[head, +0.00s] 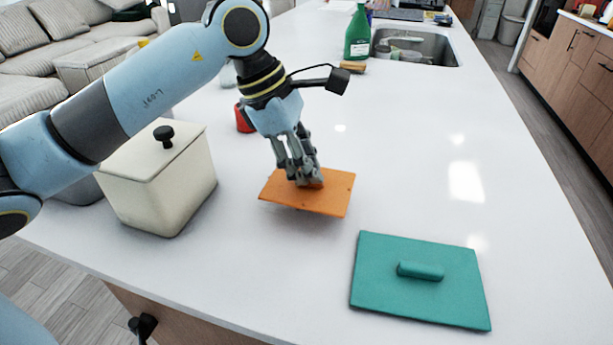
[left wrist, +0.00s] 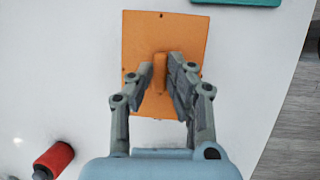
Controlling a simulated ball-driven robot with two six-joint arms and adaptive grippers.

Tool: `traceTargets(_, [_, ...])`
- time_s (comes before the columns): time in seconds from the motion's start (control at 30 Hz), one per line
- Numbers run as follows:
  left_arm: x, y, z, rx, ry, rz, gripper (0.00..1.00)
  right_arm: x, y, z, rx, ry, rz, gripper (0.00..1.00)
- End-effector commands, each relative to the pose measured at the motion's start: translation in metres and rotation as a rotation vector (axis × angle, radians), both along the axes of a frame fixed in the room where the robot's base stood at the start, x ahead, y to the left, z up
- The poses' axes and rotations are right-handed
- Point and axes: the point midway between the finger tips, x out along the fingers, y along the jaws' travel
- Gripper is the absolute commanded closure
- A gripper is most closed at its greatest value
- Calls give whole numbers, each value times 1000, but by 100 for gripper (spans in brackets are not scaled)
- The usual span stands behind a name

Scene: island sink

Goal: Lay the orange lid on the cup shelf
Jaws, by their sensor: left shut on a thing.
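The orange lid (head: 335,192) is a flat rectangular plate with a raised handle, over the white counter. My left gripper (head: 308,180) points down at the lid's middle and is shut on its handle. The left wrist view shows the fingers (left wrist: 161,85) on either side of the handle, with the orange lid (left wrist: 190,35) beyond them. A thin shadow shows under the lid's front edge; I cannot tell whether it touches the counter. I cannot make out a cup shelf in either view. My right gripper is not in view.
A teal lid (head: 375,265) with a bar handle lies at the front right. A cream canister (head: 165,190) stands left. A red object (head: 243,118) stands behind my arm. A green bottle (head: 357,35) and sink (head: 425,50) are far back. The counter's right side is clear.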

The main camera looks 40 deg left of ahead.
Motion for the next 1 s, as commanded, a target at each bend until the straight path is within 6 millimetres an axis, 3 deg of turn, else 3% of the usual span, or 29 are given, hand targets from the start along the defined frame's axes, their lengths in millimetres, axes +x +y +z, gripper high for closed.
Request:
traceTargets(0.3, [-1, 1, -42, -2, 3, 2, 100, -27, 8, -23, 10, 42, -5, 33])
traceTargets(0.43, [-1, 1, -43, -1, 0, 1, 100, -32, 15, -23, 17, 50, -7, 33])
traceTargets(0.67, [-1, 1, -44, 0, 0, 0, 100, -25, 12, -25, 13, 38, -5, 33])
traceTargets(0.7, [-1, 1, -44, 0, 0, 1, 82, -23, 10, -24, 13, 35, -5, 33])
traceTargets(0.8, [-1, 1, -43, 0, 0, 1, 69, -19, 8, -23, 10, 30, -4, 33])
traceTargets(0.87, [-1, 1, -43, 0, 0, 1, 61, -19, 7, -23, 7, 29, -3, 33])
traceTargets(1.0, [-1, 1, -43, 0, 0, 1, 61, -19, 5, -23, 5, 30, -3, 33])
